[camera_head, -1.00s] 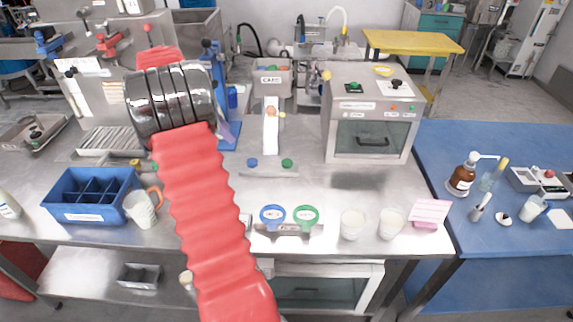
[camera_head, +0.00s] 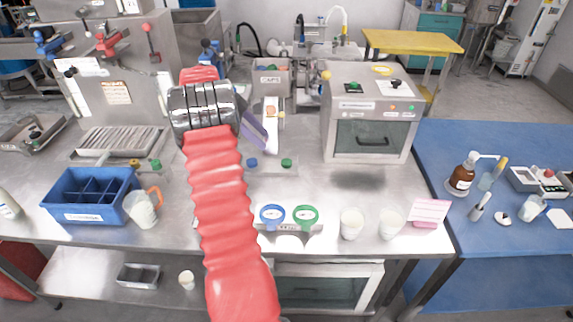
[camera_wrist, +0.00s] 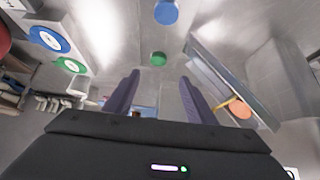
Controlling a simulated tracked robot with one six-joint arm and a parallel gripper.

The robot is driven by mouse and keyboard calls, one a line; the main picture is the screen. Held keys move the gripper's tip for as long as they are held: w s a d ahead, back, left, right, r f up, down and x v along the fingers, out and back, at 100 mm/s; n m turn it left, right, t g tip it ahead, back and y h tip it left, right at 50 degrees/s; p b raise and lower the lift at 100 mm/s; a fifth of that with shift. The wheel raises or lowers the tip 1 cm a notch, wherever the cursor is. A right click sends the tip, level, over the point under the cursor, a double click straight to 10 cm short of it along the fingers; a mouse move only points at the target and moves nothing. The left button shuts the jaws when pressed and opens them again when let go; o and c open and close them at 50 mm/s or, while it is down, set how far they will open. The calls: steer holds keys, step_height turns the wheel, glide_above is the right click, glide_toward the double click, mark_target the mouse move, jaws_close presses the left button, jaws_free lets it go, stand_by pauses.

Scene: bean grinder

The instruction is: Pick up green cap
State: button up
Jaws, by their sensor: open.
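The green cap (camera_head: 287,163) stands on a low metal plate in the middle of the bench, to the right of a blue cap (camera_head: 252,162). In the wrist view the green cap (camera_wrist: 158,59) shows beyond the gap between my fingertips, with the blue cap (camera_wrist: 166,12) farther up. My gripper (camera_wrist: 158,76) is open, with purple fingers spread and nothing between them. In the head view a purple finger of my gripper (camera_head: 262,138) shows above and behind the caps. My arm hides the other finger there.
An upright metal slide with an orange knob (camera_head: 271,112) stands just behind the caps. Blue and green rings (camera_head: 288,215) stand in front of them. A metal oven-like box (camera_head: 370,115) is at right, and a blue divided bin (camera_head: 90,194) at left.

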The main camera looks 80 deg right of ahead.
glide_toward(286, 161)
steer(key=shift+x, duration=1.25)
steer(key=shift+x, duration=2.55)
steer(key=shift+a, duration=0.15)
steer(key=c, duration=1)
steer(key=shift+c, duration=0.2)
